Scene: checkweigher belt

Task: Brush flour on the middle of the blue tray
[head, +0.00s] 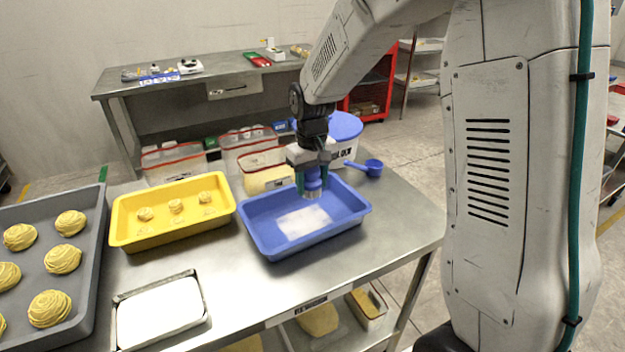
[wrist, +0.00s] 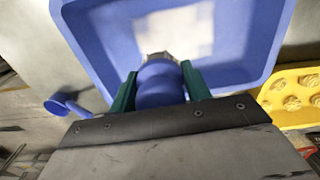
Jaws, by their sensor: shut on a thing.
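The blue tray (head: 262,238) stands on the steel table, right of the yellow tray. A white flour patch (head: 304,222) lies on the middle of its floor; the patch also shows in the wrist view (wrist: 192,28). My gripper (head: 312,184) is over the tray and shut on the blue handle of a brush (wrist: 160,84). The brush points down, its pale bristle end (head: 310,194) at the far side of the patch. I cannot tell whether the bristles touch the tray floor.
The yellow tray (head: 125,236) holds several dough nests. A grey tray (head: 92,290) with more nests is at the far left. A metal pan of white flour (head: 160,312) sits at the front. A blue scoop (head: 372,168) and a blue-lidded tub (head: 346,126) stand behind.

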